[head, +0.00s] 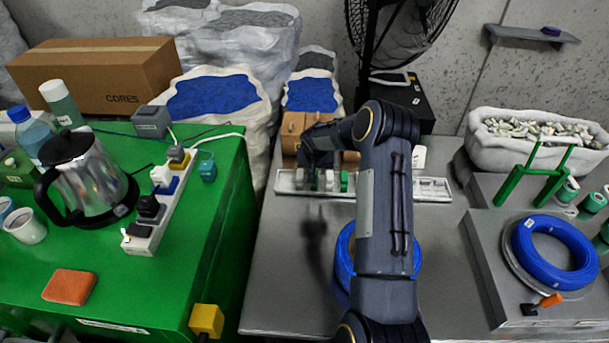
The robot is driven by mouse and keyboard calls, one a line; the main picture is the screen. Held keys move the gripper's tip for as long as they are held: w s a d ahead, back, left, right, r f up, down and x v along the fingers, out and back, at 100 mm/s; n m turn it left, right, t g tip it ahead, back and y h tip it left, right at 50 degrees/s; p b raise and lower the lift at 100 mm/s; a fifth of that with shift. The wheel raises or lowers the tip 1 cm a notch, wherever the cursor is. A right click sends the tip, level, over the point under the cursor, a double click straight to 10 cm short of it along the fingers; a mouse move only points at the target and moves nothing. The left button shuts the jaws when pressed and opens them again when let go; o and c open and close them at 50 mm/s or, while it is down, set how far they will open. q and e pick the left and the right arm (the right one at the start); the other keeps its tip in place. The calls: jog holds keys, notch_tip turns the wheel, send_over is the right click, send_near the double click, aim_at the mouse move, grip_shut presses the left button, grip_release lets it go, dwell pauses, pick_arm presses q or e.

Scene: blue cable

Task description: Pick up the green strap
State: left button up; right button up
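A small green piece (344,182), which may be the green strap, stands in a long white slotted rack (432,190) on the grey table. My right gripper (318,184) points down at the rack's left half, just left of that piece. Its dark fingers are small and partly merge with the rack's dark slots, so I cannot tell whether they are open or hold anything. My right forearm crosses in front of the rack and hides part of its middle. My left gripper is not in view.
A blue cable coil (345,262) lies on the grey table, partly behind my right arm. Another blue coil (553,252) lies on the right-hand unit, near a green frame (535,181). A cardboard block (308,122) stands behind the rack. The green bench (150,285) holds a kettle (85,175) and a power strip (165,205).

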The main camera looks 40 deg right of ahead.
jog(key=b+x, duration=0.1)
jog(key=x, duration=0.7)
jog(key=shift+w, duration=0.15)
jog(key=shift+c, duration=0.2)
jog(key=c, duration=0.7)
jog(key=shift+o, duration=0.2)
jog(key=shift+r, duration=0.2)
